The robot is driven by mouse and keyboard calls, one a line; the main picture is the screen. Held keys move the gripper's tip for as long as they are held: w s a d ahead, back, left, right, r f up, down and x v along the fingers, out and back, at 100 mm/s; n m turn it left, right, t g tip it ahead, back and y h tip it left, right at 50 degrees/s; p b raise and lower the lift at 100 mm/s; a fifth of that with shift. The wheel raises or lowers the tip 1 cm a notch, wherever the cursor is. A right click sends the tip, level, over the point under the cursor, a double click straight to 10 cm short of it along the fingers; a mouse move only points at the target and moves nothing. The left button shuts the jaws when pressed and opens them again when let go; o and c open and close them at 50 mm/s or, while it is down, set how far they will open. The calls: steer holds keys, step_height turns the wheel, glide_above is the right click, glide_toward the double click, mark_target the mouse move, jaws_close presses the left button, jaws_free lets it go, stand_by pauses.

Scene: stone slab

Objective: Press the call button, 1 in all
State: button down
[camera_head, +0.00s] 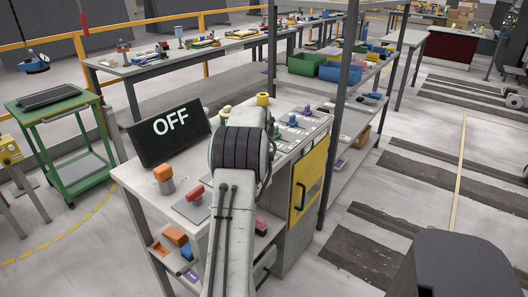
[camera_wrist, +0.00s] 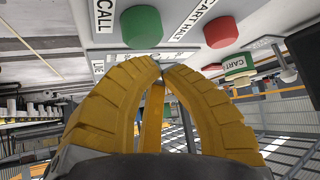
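The call button is a green round button (camera_wrist: 141,27) in the wrist view, beside a white label reading CALL (camera_wrist: 103,14). My gripper (camera_wrist: 163,70) has yellow curved fingers, whose tips meet with nothing between them. The tips appear just below the green button in the picture, apart from it; I cannot tell the distance. In the head view my arm covers the middle of the workbench (camera_head: 146,180) and hides the gripper. I cannot pick out the call button there. A dark screen (camera_head: 170,132) on the bench reads OFF.
A red button (camera_wrist: 221,32) with a CART HALT label sits right of the green one. The head view shows an orange block-like control (camera_head: 163,173), a red control (camera_head: 194,192) and a dark shelf post (camera_head: 340,110) near my arm.

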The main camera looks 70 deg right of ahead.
steer(key=shift+f, duration=0.2)
steer(key=shift+f+b, duration=0.25)
steer(key=shift+b, duration=0.1)
steer(key=shift+f+b, duration=0.55)
steer(key=shift+f, duration=0.15)
stand_by(1.0)
steer(key=shift+r, duration=0.15)
steer(key=shift+r+p, duration=0.85)
steer(key=shift+r, duration=0.15)
steer(key=shift+r, duration=0.1)
steer(key=shift+r+p, duration=1.95)
steer(key=shift+r, duration=0.45)
